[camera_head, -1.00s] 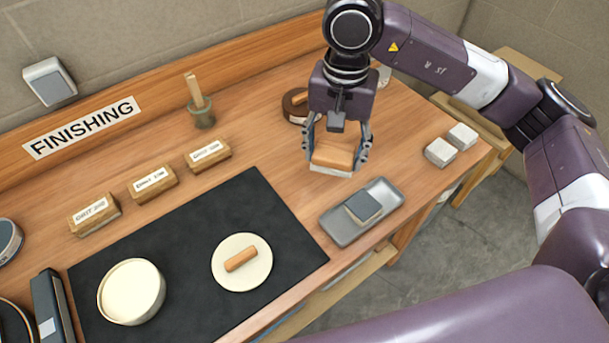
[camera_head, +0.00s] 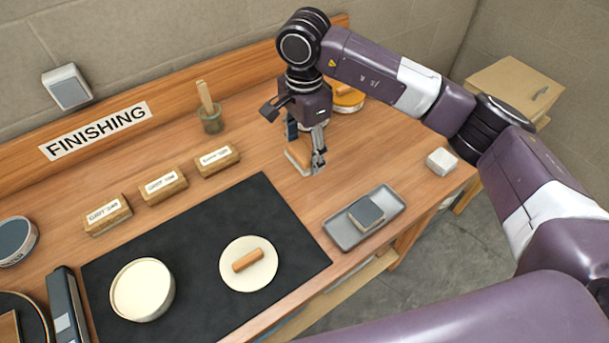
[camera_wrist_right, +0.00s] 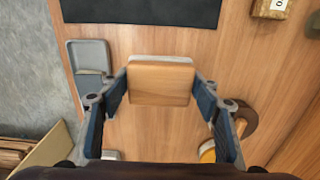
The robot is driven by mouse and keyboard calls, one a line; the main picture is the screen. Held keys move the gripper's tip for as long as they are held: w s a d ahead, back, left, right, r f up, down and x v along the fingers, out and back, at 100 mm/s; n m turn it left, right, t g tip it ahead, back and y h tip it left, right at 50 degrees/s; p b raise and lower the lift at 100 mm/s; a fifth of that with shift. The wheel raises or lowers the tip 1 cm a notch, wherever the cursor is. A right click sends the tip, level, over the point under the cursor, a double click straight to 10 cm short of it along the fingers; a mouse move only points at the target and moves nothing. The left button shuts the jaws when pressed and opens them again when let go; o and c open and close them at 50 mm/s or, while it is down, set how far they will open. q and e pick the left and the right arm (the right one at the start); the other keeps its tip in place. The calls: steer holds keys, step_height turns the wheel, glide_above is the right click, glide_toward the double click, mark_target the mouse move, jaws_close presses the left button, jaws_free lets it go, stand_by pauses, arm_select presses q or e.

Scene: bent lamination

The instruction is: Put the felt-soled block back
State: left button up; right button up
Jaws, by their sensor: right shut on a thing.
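The felt-soled block (camera_head: 297,157) is a wooden block with a pale felt layer under it. My right gripper (camera_head: 305,163) is shut on it, over the bench right of the labelled blocks. In the right wrist view the block (camera_wrist_right: 160,84) sits between the two fingers, wood side toward the camera, with a pale edge showing behind it. The block looks low over the bench top; I cannot tell whether it touches. The gripper partly hides it in the head view. My left gripper is not in view.
Several labelled wooden blocks (camera_head: 163,185) line the back left. A black mat (camera_head: 205,270) bears a pale bowl (camera_head: 142,290) and a round lid (camera_head: 249,281). A white block (camera_head: 441,160) lies far right.

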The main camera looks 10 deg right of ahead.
steer(key=p, duration=0.1)
glide_above(304, 189)
step_height(304, 189, down, 6)
steer(key=shift+r, duration=0.2)
steer(key=shift+f+p, duration=0.3)
steer(key=shift+f, duration=0.3)
step_height(304, 189, down, 4)
steer(key=shift+p, duration=0.7)
steer(key=shift+f, duration=0.1)
steer(key=shift+f, duration=0.15)
steer(key=o, duration=1.1)
